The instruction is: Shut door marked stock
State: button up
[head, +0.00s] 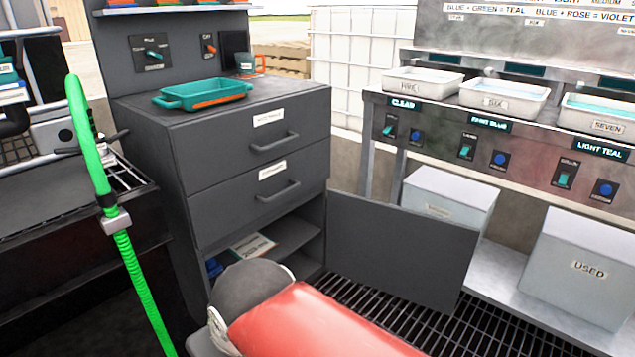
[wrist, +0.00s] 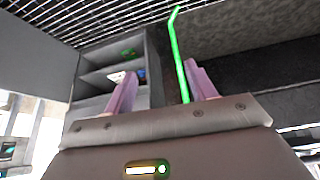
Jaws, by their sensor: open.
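The lower cabinet door (head: 400,255) is a plain dark grey panel. It stands wide open, swung out to the right from the cabinet (head: 255,215). No stock marking is readable on the face I see. In the wrist view, the door seems to be the grey panel at left (wrist: 38,55), beside the open shelves (wrist: 112,75). My gripper (wrist: 161,80) is open and empty, its two pink fingers apart and pointing towards the cabinet opening. It does not visibly touch the door. In the head view my red arm crosses the bottom and the fingers are hidden.
Two closed drawers (head: 262,180) sit above the opening, with a teal tray (head: 205,93) on top. A green hose (head: 135,270) hangs at left. At right is a bench with white trays (head: 505,97) and grey bins (head: 580,265). Dark grating covers the floor.

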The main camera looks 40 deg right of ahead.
aim_at(422, 259)
jog(key=l+z, duration=0.1)
jog(key=z, duration=1.3)
jog(key=i+l+z, duration=0.3)
jog(key=l, duration=0.15)
